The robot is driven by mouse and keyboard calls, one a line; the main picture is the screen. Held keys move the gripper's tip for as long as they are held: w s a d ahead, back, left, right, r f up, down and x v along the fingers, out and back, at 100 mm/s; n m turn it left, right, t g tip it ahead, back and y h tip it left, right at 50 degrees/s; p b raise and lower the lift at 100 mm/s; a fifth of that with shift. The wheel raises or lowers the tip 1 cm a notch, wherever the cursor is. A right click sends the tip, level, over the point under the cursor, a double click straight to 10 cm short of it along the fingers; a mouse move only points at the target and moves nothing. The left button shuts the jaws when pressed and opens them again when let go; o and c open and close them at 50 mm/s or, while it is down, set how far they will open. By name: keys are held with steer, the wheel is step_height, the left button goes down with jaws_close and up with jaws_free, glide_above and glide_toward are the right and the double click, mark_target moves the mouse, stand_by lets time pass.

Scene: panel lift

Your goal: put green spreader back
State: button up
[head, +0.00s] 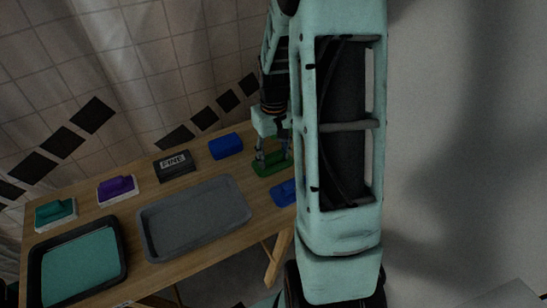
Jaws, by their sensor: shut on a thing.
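The green spreader (266,169) is at the right part of the wooden table in the head view. My gripper (272,157) points down onto it and is shut on it. Its base looks at or very near the tabletop; I cannot tell whether it touches. My forearm hides the area to the right of it.
A blue block (225,146) lies behind and left of the spreader, and a blue piece (284,193) in front is partly hidden. A grey tray (194,217), a black FINE block (175,166), purple (117,189) and teal (54,212) floats and a teal-filled tray (78,267) stand left.

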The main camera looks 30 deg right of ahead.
mark_target(273, 156)
steer(key=o, duration=0.7)
steer(key=shift+f, duration=0.2)
steer(key=o, duration=0.5)
steer(key=shift+r, duration=0.1)
step_height(273, 156, up, 12)
steer(key=p, duration=0.2)
steer(key=shift+r, duration=0.15)
